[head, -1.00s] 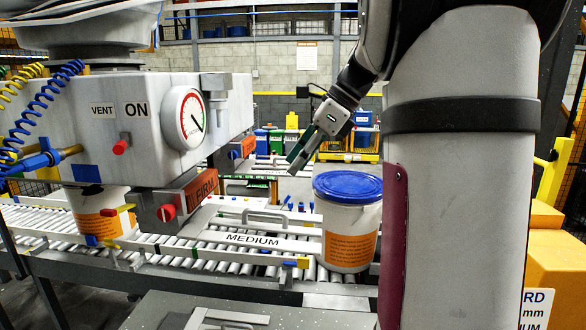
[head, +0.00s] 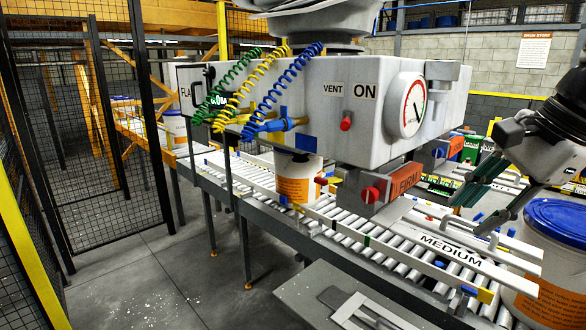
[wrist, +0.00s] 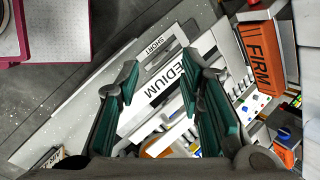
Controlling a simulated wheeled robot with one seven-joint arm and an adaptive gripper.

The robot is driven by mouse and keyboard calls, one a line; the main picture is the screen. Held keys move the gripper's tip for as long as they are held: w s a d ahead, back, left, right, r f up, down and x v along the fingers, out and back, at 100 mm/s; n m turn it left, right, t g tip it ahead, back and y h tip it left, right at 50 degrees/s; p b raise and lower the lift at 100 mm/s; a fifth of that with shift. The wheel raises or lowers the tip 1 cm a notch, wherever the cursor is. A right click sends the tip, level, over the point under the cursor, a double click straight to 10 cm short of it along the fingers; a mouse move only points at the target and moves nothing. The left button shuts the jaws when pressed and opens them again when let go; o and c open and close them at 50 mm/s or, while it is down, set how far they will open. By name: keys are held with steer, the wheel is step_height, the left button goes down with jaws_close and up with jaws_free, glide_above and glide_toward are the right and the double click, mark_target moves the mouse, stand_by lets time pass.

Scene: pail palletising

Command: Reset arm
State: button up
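My gripper (head: 488,205) is at the right in the head view, in front of and above the MEDIUM plate. In the wrist view my gripper (wrist: 158,88) shows two teal-padded fingers spread apart with nothing between them. A white pail with a blue lid (head: 560,222) and an orange label stands at the right edge of the head view, beside my gripper and partly cut off. In the wrist view a sliver of orange shows low between the fingers; I cannot tell what it is.
A large grey machine (head: 330,105) with a gauge and VENT, ON and FIRM labels hangs over the roller conveyor (head: 350,232). Another pail (head: 292,182) stands beneath it. The MEDIUM plate (head: 450,248) lies along the conveyor. A mesh fence (head: 60,130) stands left; the floor before it is clear.

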steer(key=s+a+f+n+t+h+b, duration=0.1)
steer(key=s+a+f+n+h, duration=0.2)
steer(key=s+a+f+n, duration=0.5)
steer(key=s+a+n, duration=0.1)
steer(key=a+n, duration=0.1)
steer(key=n, duration=0.6)
steer(key=shift+s+f+n, duration=0.15)
steer(key=shift+f+n, duration=0.15)
steer(key=shift+f, duration=0.1)
